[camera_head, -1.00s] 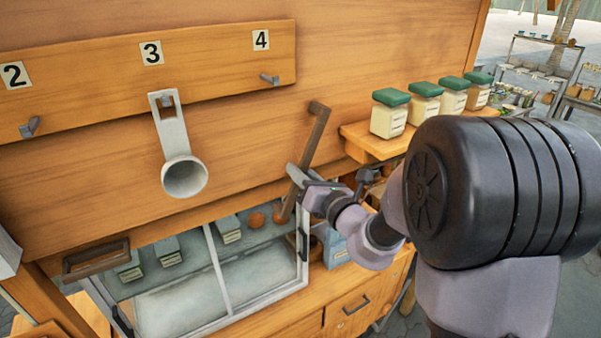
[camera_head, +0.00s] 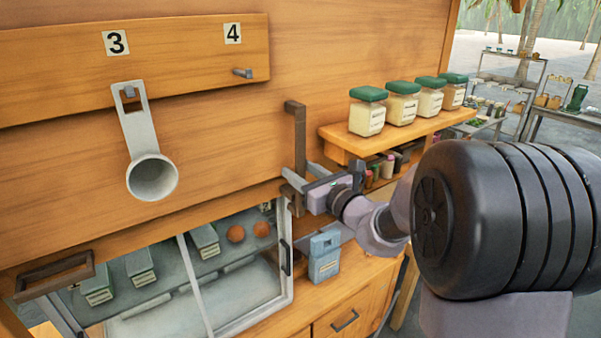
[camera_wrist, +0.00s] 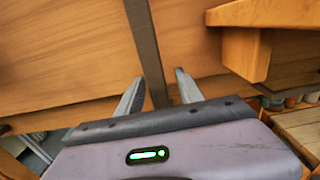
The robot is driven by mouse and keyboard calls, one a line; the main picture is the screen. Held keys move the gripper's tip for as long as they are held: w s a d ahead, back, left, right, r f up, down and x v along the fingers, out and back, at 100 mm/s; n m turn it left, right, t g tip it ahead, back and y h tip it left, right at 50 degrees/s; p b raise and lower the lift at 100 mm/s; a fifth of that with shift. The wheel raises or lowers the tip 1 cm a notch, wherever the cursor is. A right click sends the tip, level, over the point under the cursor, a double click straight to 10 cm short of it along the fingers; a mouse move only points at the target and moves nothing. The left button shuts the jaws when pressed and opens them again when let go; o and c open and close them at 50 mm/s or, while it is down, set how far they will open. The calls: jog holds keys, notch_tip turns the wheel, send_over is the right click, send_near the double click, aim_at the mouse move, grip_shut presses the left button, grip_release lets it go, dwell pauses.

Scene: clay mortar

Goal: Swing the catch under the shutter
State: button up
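The catch (camera_head: 299,138) is a dark brown bar with a short bent top, standing nearly upright on the orange wooden front right of the peg board. The broad wooden panel (camera_head: 225,130) beside it appears to be the shutter; its lower edge runs above the glass case. My gripper (camera_head: 303,177) is at the catch's lower part. In the wrist view the catch (camera_wrist: 144,40) passes down between the two spread fingers of my gripper (camera_wrist: 160,78), with visible gaps beside it. Contact cannot be told.
A metal scoop (camera_head: 137,120) hangs from a peg at left. Below are a glass-topped case (camera_head: 240,292) and a blue box (camera_head: 324,265) on the counter.

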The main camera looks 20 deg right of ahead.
jog(key=b+v, duration=0.2)
jog(key=v, duration=1.5)
jog(key=shift+s, duration=0.2)
jog(key=s+a+f+n+g+y+b, duration=0.2)
jog(key=s+a+f+n+g+b, duration=0.35)
jog(key=a+f+n+b, duration=0.4)
jog(key=s+a+f+n+g+y+b, duration=0.1)
jog(key=s+a+f+n+g+b, duration=0.45)
jog(key=a+f, duration=0.55)
jog(key=s+d+f+n+h+b, duration=0.3)
jog(key=s+f+n+b, duration=0.1)
jog(key=f+n+b, duration=0.1)
jog(key=s+d+f+n+h+b, duration=0.3)
jog(key=f+n+b, duration=0.2)
jog(key=f+n, duration=0.2)
notch_tip(320, 180, down, 2)
jog(key=shift+s+f+n+h+b, duration=0.25)
jog(key=shift+s+n+h+b, duration=0.05)
jog(key=shift+s+n+b, duration=0.1)
